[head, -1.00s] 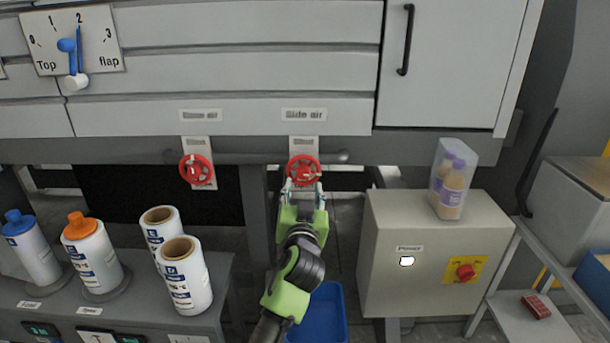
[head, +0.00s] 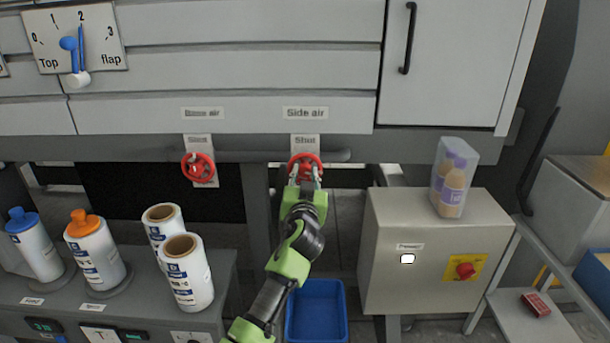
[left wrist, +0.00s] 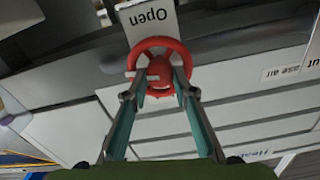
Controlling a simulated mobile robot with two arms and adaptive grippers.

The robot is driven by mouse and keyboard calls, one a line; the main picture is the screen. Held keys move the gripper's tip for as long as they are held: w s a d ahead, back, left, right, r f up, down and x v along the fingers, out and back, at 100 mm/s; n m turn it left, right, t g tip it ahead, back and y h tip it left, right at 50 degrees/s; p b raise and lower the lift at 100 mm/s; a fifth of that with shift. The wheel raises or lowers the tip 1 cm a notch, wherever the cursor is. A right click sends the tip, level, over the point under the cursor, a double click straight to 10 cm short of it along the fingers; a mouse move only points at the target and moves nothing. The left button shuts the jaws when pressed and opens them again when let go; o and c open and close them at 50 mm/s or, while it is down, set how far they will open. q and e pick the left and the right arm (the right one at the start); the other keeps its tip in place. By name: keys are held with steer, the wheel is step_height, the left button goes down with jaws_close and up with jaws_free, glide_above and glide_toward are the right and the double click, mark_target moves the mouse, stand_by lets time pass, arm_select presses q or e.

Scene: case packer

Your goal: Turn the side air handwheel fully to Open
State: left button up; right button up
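The side air handwheel (head: 305,161) is a red wheel under the "Side air" label (head: 306,113). A plate reading "Shut" (head: 305,141) shows just above it. In the left wrist view the red wheel (left wrist: 160,44) stands in front of my fingertips, beside a plate with upside-down "Open" (left wrist: 152,17). My left gripper (head: 306,181) is at the wheel from below, its fingers apart. In the left wrist view the fingertips (left wrist: 159,80) overlap the wheel's near part; whether they touch it I cannot tell. My right gripper is not in view.
A second red handwheel (head: 199,167) is to the left. Bottles and rolls stand on a grey bench (head: 225,275) at left. A blue bin (head: 325,310) is below.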

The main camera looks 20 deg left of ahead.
arm_select(q)
steer(key=shift+c, duration=0.7)
steer(key=m, duration=0.3)
steer(key=shift+p, duration=0.3)
steer(key=m+p, duration=0.1)
steer(key=m, duration=0.3)
steer(key=shift+d+m, duration=0.1)
steer(key=shift+m, duration=0.2)
steer(key=m+p, duration=0.1)
steer(key=m, duration=0.3)
steer(key=shift+p, duration=0.4)
steer(key=shift+f+m+p, duration=0.15)
steer(key=shift+m+p, duration=0.55)
steer(key=shift+m, duration=1.4)
steer(key=o, duration=1.1)
steer(key=shift+d, duration=0.1)
